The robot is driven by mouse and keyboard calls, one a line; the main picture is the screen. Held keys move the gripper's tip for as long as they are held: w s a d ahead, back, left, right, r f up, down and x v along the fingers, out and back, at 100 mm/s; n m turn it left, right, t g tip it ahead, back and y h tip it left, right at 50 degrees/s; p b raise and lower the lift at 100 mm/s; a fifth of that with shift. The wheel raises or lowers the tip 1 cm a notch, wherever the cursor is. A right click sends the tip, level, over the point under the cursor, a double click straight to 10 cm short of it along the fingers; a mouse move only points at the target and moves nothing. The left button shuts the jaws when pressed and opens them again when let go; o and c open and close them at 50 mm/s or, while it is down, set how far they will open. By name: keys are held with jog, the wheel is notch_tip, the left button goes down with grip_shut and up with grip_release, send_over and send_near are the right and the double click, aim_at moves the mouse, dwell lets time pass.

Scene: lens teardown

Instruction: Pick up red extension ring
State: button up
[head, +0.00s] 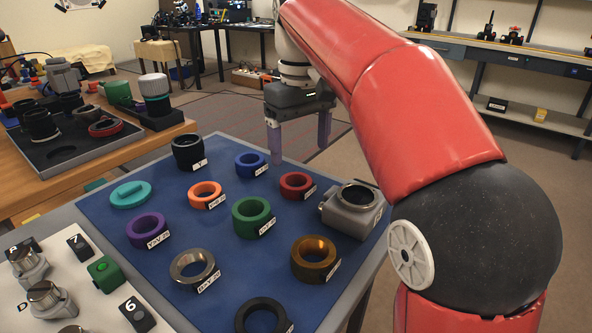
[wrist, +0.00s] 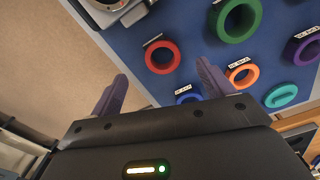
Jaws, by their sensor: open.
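The red extension ring (head: 296,184) lies flat on the blue mat (head: 218,238) near its far right edge, with a small label beside it. It also shows in the wrist view (wrist: 162,57), apart from the fingers. My gripper (head: 299,138) is open and empty. In the head view its purple fingers point down above the far edge of the mat, beyond the red ring. In the wrist view the gripper (wrist: 160,90) has its fingers well apart, and the ring shows past their tips.
The blue ring (head: 251,164) is left of the red ring, the green ring (head: 253,217) in front. A grey camera body (head: 353,209) stands close on its right. Orange, purple, silver and brown rings share the mat. A wooden table (head: 95,160) stands at left.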

aim_at(297, 181)
jog(key=shift+w+f, duration=0.15)
jog(key=shift+f, duration=0.3)
jog(key=f, duration=0.2)
jog(key=f+b, duration=0.1)
jog(key=f, duration=0.3)
jog(key=shift+w+a+f+b, duration=0.1)
jog(key=shift+a+f+b, duration=0.2)
jog(key=shift+f+b, duration=0.1)
jog(key=shift+c, duration=0.2)
jog(key=c, duration=1.1)
jog(key=shift+o, duration=0.2)
jog(key=shift+r, duration=0.1)
